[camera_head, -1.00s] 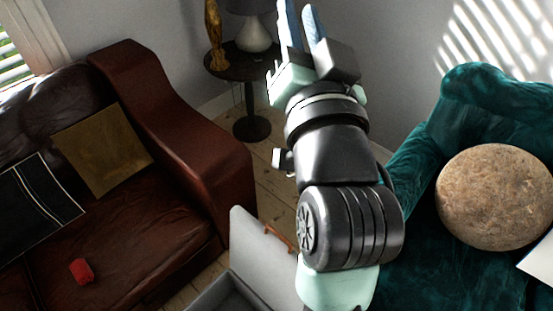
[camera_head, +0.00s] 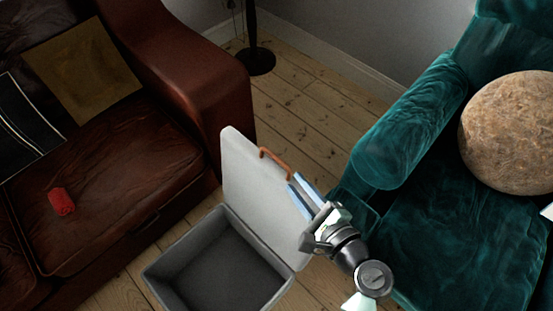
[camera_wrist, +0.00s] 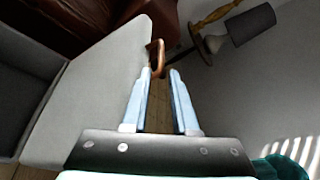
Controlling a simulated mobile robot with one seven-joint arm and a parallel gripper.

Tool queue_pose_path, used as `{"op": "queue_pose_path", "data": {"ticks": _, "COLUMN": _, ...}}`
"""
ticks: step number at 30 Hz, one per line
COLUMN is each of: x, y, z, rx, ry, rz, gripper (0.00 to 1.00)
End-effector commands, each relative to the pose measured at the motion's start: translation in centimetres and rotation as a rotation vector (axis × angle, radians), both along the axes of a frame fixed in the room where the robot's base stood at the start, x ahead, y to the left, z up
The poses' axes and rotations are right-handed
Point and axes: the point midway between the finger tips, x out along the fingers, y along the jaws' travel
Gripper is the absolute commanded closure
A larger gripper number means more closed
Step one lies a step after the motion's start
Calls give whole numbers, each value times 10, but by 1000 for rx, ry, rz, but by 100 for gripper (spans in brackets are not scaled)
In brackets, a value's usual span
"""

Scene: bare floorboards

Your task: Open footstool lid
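The footstool (camera_head: 165,271) is a grey box with an empty, dark inside, standing on the floor at the lower middle of the head view. Its pale grey lid (camera_head: 250,190) stands up, roughly vertical, at the right side of the box. A brown handle (camera_head: 275,163) is at the lid's top right edge. My gripper (camera_head: 296,192) is just right of the lid, its light blue fingers pointing up toward the handle. In the wrist view the fingers are apart and empty, with the lid (camera_wrist: 95,90) to the left and the handle (camera_wrist: 158,56) near the fingertips; contact is unclear.
A brown leather sofa (camera_head: 130,205) with cushions and a small red object (camera_head: 61,201) stands left of the footstool. A teal armchair (camera_head: 430,235) with a round brown cushion (camera_head: 515,130) is at right. Bare floorboards (camera_head: 310,110) lie behind the lid.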

Motion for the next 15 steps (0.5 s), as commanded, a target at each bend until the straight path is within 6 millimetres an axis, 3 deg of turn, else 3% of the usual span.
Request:
{"op": "queue_pose_path", "data": {"ticks": 9, "x": 58, "y": 30, "z": -19, "rx": -5, "ry": -2, "rz": 4, "gripper": 73}}
{"op": "queue_pose_path", "data": {"ticks": 15, "x": 82, "y": 42, "z": -26, "rx": -5, "ry": -3, "rz": 2, "gripper": 73}}
